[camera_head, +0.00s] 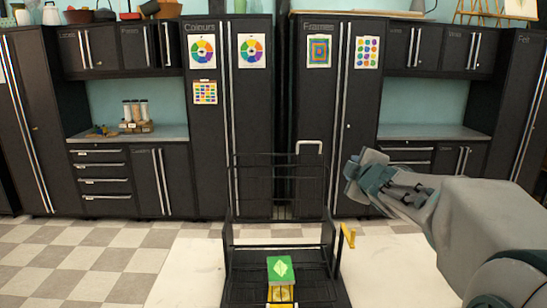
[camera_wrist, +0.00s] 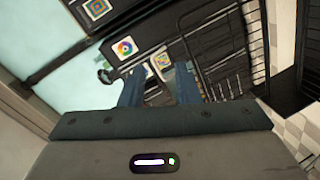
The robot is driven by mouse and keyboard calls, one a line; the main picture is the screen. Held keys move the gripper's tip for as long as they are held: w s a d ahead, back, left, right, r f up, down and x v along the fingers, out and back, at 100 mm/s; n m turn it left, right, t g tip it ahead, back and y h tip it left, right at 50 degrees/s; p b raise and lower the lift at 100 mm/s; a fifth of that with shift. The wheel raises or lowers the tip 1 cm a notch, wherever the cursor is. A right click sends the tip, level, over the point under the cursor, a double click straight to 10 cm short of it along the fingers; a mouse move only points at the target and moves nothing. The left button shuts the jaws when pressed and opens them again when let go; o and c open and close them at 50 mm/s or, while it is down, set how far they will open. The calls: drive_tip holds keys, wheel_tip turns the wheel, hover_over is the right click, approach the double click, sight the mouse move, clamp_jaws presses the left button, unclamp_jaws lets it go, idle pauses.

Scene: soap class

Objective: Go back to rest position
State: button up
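My gripper (camera_head: 354,177) is raised at the right of the head view, its fingers toward the left, above and to the right of a black wire cart. In the wrist view my gripper (camera_wrist: 158,85) shows two blue-grey fingers apart, with nothing seen between them. The arm reaches in from the lower right corner. No object touches the fingers.
The black cart (camera_head: 232,262) stands in front, carrying a green box (camera_head: 281,269) with a leaf mark and a yellow item (camera_head: 280,293). Dark cabinets (camera_head: 255,130) line the back wall. Shaker-like jars (camera_head: 135,111) stand on the left counter. Checkered floor (camera_head: 90,265) is clear at left.

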drive_tip(key=s+a+f+m+g, duration=0.2)
drive_tip(key=s+f+m+g, duration=0.2)
drive_tip(key=s, duration=0.6)
drive_tip(key=s+a+f+m+g, duration=0.2)
drive_tip(key=s+f+m+g, duration=0.2)
drive_tip(key=s+f, duration=0.5)
drive_tip(key=s+a+f+m+g, duration=0.2)
drive_tip(key=s+f+m, duration=0.3)
drive_tip(key=s, duration=0.7)
drive_tip(key=shift+s+f+m+g+b, duration=0.3)
drive_tip(key=shift+f+m+g+b, duration=0.1)
drive_tip(key=shift+f+g, duration=0.45)
